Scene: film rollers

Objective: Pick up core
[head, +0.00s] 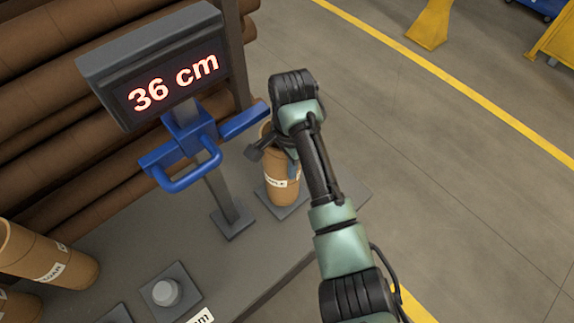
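A brown cardboard core (283,192) with a white label stands upright on a dark square plate (329,195) at the table's far right end. My arm reaches over from the lower right. My gripper (273,154) is at the upper part of this core, with a dark finger at its left side and another part in front of it. The wrist and gripper hide part of the core's top. I cannot tell whether the fingers touch the core or are closed on it.
A display reading "36 cm" (172,82) stands on a post just left of the core, with a blue bracket and handle (193,172). A round grey knob (165,292) sits near the table's front. Open floor lies right.

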